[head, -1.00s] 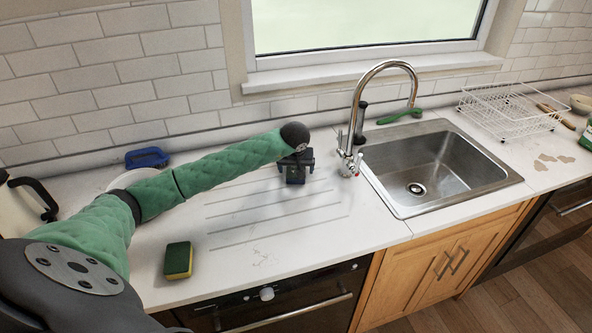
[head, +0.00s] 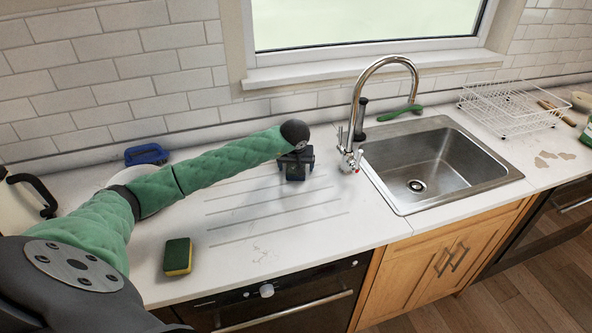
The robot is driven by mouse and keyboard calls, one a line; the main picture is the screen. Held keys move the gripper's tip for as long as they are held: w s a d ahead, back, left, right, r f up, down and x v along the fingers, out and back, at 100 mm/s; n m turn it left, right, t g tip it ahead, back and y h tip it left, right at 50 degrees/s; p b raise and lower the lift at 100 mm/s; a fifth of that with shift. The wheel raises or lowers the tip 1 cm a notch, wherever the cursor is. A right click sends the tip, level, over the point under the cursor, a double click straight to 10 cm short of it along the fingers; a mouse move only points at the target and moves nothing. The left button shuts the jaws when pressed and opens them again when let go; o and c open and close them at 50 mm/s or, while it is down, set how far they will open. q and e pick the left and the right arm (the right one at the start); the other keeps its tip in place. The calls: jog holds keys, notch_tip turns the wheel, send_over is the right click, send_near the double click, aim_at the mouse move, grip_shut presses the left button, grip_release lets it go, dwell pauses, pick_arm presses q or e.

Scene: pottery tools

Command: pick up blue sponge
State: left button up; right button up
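My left arm reaches in from the left across the counter. My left gripper (head: 295,174) points down at the back of the grooved drainer area, left of the tap. A small dark, bluish shape shows between and below its fingers. It is mostly hidden, so I cannot tell whether it is the blue sponge, or whether the fingers are closed on it. No other blue sponge is clear in view. My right gripper is out of view.
A blue object (head: 147,154) lies at the back left, by a partly hidden white plate. The sink (head: 440,165), tap (head: 357,100) and wire rack (head: 512,108) are to the right. The front middle counter is clear.

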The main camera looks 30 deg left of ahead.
pick_arm(q)
jog(key=shift+f, duration=0.1)
dwell(0.6)
jog(key=c, duration=0.8)
